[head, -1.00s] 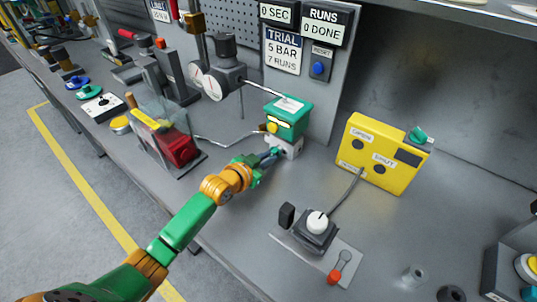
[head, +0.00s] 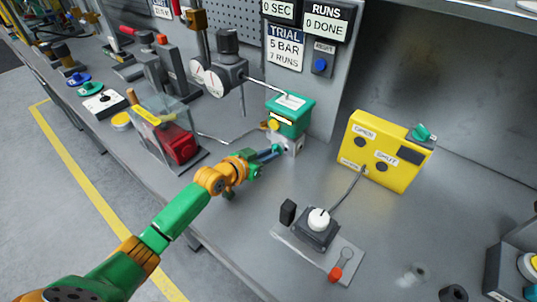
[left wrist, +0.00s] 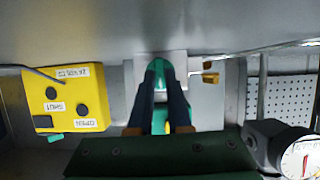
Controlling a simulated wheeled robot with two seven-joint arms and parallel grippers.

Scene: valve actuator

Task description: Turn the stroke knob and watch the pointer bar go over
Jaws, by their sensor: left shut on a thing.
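The valve actuator (head: 290,112) is a green box with a yellow pointer bar (head: 284,122) on its front, seated on a pale grey block (head: 290,146). My left gripper (head: 277,151) reaches the front of that block. In the left wrist view my left gripper's dark fingers (left wrist: 158,92) are shut on a small green knob (left wrist: 158,68), in front of the pale block. The fingers hide its sides, and no label on it can be read. A white round knob (head: 318,219) stands on a dark box at the front, apart from my gripper. My right gripper is out of view.
A yellow box (head: 385,150) with two dark buttons stands right of the actuator; its cable runs to the white-knob box. A clear guard (head: 158,112) and red block (head: 180,143) stand left.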

